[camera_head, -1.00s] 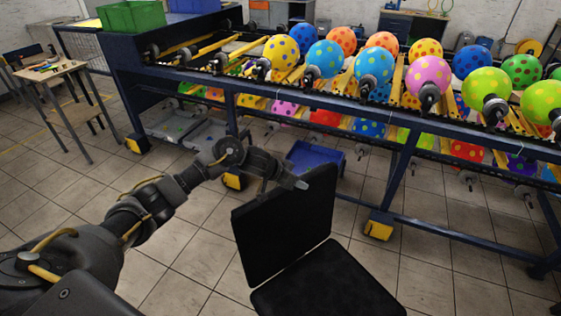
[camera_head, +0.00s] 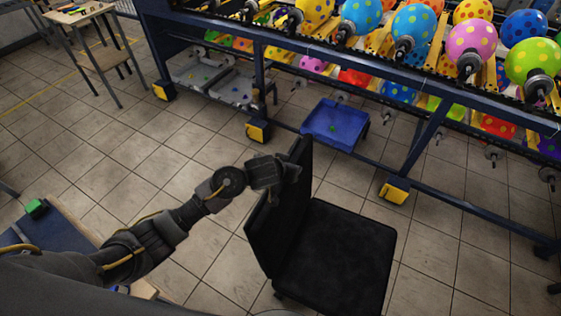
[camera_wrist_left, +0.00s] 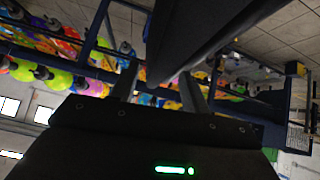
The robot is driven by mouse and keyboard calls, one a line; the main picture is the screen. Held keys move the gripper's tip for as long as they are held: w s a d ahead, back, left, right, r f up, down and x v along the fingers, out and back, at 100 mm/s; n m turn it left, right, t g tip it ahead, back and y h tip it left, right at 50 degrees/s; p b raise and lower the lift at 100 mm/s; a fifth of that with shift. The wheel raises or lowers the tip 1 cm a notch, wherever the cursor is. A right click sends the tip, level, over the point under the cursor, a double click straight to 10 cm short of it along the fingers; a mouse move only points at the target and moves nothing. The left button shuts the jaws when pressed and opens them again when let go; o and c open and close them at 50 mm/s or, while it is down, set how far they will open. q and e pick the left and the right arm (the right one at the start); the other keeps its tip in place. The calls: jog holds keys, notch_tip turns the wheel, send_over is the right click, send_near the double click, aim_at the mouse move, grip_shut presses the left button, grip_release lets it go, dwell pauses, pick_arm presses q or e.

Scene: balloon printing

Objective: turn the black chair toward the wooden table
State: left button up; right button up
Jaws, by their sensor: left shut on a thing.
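The black chair (camera_head: 335,255) stands on the tiled floor at lower centre of the head view. Its backrest (camera_head: 277,225) is on the left side, seen at a steep angle, and its seat extends to the right. My left gripper (camera_head: 288,170) is shut on the top edge of the backrest. In the left wrist view the dark backrest edge (camera_wrist_left: 205,35) runs between the fingers (camera_wrist_left: 160,88). A wooden table (camera_head: 78,14) with small tools on it stands at upper left, beyond the chair's back. My right gripper is not in view.
A blue rack (camera_head: 340,68) with polka-dot balloons runs across the back. Another wood-edged surface with a blue top (camera_head: 60,242) is at lower left. Tiled floor is clear left of the chair.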

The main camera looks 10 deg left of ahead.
pick_arm(q)
jog(key=shift+s, duration=0.1)
dwell(0.3)
jog(key=o, duration=1.4)
jog(key=p+v, duration=0.3)
jog(key=v, duration=0.7)
jog(key=shift+d+p, duration=0.15)
jog(key=shift+p, duration=0.15)
jog(key=shift+s+a+r, duration=0.2)
jog(key=shift+s+r, duration=0.1)
jog(key=shift+r, duration=0.05)
